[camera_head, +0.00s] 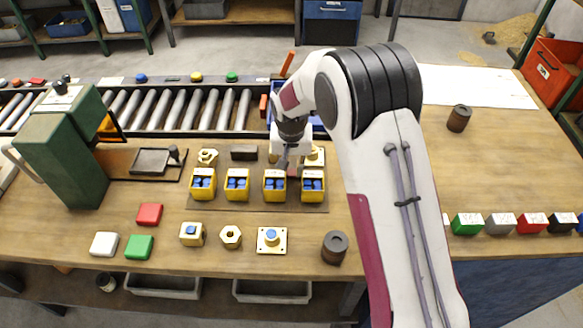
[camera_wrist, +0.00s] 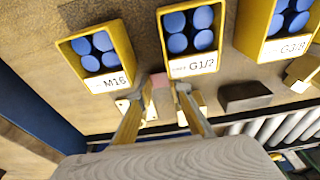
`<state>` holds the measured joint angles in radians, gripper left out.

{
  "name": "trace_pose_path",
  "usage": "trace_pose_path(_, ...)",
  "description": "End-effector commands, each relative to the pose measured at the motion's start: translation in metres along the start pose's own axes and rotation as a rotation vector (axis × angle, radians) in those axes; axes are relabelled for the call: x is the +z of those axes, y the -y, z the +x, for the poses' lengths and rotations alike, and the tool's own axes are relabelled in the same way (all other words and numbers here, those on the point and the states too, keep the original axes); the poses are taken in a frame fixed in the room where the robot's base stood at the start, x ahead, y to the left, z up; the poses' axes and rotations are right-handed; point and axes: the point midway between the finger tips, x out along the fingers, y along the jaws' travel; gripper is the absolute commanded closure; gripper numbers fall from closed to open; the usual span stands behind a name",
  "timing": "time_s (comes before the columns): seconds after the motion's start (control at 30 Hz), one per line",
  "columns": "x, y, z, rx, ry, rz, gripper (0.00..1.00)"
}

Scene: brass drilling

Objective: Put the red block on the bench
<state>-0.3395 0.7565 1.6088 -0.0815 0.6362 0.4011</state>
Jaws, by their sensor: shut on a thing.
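A red block (camera_head: 149,214) lies on the bench (camera_head: 400,240) at the left front, behind a green block (camera_head: 139,247) and to the right of a white block (camera_head: 104,244). My gripper (camera_head: 291,172) is low behind the two right-hand yellow bins, away from that block. In the wrist view my gripper (camera_wrist: 162,84) is shut on a small pinkish-red thing (camera_wrist: 160,81), partly hidden by the fingers. I cannot tell its full shape or whether it touches the surface below.
Yellow bins (camera_head: 203,184) with blue pieces stand close in front of my gripper. Brass parts (camera_head: 272,240) and a dark brown cylinder (camera_head: 335,247) stand in front. A roller conveyor (camera_head: 190,108) runs behind. A green press (camera_head: 65,150) stands at left. The bench right of my arm has free room.

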Motion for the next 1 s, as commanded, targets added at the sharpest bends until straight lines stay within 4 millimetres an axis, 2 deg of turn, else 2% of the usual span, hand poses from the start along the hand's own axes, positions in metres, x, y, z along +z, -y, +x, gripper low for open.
trace_pose_path(0.3, 0.0, 0.0, 0.003, 0.0, 0.0, 0.0, 1.0)
trace_pose_path(0.33, 0.0, 0.0, 0.003, 0.0, -0.001, 0.0, 0.73)
trace_pose_path(0.37, 0.0, 0.0, 0.003, 0.0, -0.001, 0.0, 0.66)
trace_pose_path(0.4, 0.0, 0.0, 0.003, 0.0, 0.0, 0.0, 0.64)
trace_pose_path(0.77, 0.0, 0.0, 0.002, 0.0, 0.0, 0.0, 0.64)
trace_pose_path(1.0, -0.001, 0.0, -0.009, -0.001, -0.002, 0.0, 0.64)
